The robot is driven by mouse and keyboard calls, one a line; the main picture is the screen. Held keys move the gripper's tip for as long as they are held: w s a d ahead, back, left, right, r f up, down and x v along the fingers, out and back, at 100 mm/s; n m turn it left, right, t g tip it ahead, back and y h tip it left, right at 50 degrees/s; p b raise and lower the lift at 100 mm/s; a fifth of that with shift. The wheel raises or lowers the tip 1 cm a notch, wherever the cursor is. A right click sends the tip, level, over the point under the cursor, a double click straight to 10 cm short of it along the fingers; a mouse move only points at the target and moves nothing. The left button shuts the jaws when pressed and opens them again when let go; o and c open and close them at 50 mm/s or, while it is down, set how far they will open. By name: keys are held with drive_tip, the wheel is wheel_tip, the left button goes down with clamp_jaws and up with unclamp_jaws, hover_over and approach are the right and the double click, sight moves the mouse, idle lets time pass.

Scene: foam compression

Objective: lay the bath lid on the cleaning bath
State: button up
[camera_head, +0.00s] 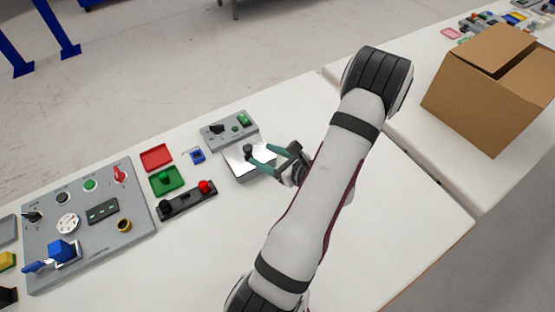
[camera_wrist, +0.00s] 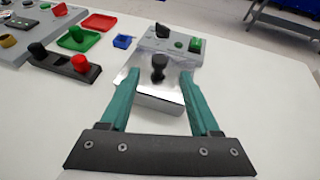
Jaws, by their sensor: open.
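The bath lid (camera_head: 236,160) is a shiny silver plate with a black knob, and it also shows in the wrist view (camera_wrist: 146,82). It lies over the basin part of the grey cleaning bath (camera_head: 229,132), in front of the panel with a black dial and green switch, seen too in the wrist view (camera_wrist: 172,46). Whether the lid sits fully flat and square is hard to tell. My gripper (camera_head: 260,157) is open, with its teal fingers on either side of the knob and apart from it in the wrist view (camera_wrist: 160,78).
A red tray (camera_head: 156,158), green tray (camera_head: 167,181), blue block (camera_head: 197,156) and dark bar with red and black knobs (camera_head: 187,201) lie left of the bath. A grey control panel (camera_head: 140,225) stands farther left. A cardboard box (camera_head: 475,90) is at right.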

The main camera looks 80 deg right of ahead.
drive_tip(key=v, duration=0.7)
drive_tip(key=w+a+r+n+t+y, duration=0.1)
drive_tip(key=w+a+r+n+y, duration=0.15)
drive_tip(key=w, duration=0.25)
drive_tip(key=w+a+r+n+y, duration=0.2)
drive_tip(key=w+a+n+y, duration=0.1)
drive_tip(key=w+n, duration=0.15)
drive_tip(key=w+a+r+n+g+y, duration=0.2)
drive_tip(key=w+a+n+y, duration=0.25)
drive_tip(key=a, duration=0.25)
drive_tip(key=w+a+r+n+g+y, duration=0.2)
drive_tip(key=w+a+n+y, duration=0.15)
drive_tip(key=a+n, duration=0.3)
drive_tip(key=s+a+r+n+g+h, duration=0.2)
drive_tip(key=s+a+n+g, duration=0.2)
drive_tip(key=a+n, duration=0.4)
drive_tip(key=s+a+r+n+g+h, duration=0.2)
drive_tip(key=s+a+n+g+h, duration=0.1)
drive_tip(key=a+n, duration=0.6)
drive_tip(key=shift+s+n+g, duration=0.75)
drive_tip(key=shift+n+g, duration=0.05)
drive_tip(key=shift+g, duration=0.1)
drive_tip(key=shift+a, duration=0.1)
